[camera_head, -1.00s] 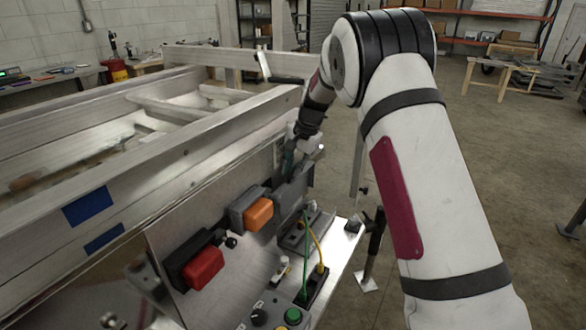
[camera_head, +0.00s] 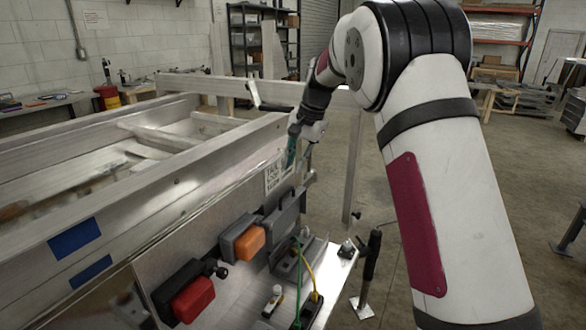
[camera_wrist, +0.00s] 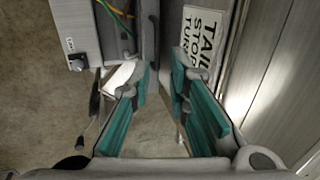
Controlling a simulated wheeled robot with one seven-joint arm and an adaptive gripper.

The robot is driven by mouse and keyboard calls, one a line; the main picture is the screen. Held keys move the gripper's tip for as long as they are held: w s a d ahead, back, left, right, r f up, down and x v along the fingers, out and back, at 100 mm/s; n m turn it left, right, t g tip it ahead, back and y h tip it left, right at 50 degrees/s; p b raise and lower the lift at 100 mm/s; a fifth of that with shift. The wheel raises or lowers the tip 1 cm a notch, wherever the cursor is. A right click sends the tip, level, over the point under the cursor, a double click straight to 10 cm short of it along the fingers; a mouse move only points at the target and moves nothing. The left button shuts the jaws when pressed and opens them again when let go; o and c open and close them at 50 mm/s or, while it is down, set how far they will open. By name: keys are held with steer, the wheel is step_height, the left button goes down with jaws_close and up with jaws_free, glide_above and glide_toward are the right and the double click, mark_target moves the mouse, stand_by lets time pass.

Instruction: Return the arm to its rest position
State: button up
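My arm reaches from the right side of the head view toward the trailer's side. My gripper (camera_head: 293,150) hangs beside the trailer rail, above the grey box with its lid raised (camera_head: 285,212). In the wrist view my gripper (camera_wrist: 160,98) shows two teal-padded fingers standing apart with nothing between them. A white sign (camera_wrist: 201,38) with black letters on the trailer lies just beyond the right finger. In the head view the sign (camera_head: 275,177) is left of and below the gripper.
The aluminium trailer (camera_head: 150,204) fills the left. A panel carries an orange-covered box (camera_head: 249,243) and a red-covered box (camera_head: 193,300). Green and yellow cables (camera_head: 313,264) run over the shelf. A black-handled stand (camera_head: 370,262) is right of it. Open floor lies behind the arm.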

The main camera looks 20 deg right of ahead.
steer(key=s+a+r+n+p, duration=0.1)
steer(key=s+r+n+p, duration=0.1)
steer(key=s+r, duration=0.7)
steer(key=s+a+r+n+p, duration=0.15)
steer(key=s+r, duration=0.25)
steer(key=s, duration=1)
steer(key=s+f+n+t+h+p, duration=0.1)
steer(key=s+n, duration=0.4)
steer(key=s, duration=1.9)
step_height(320, 180, down, 2)
steer(key=shift+s+f+t+h+p, duration=0.2)
steer(key=shift+s+t+h+p, duration=0.15)
steer(key=shift+h+p, duration=0.45)
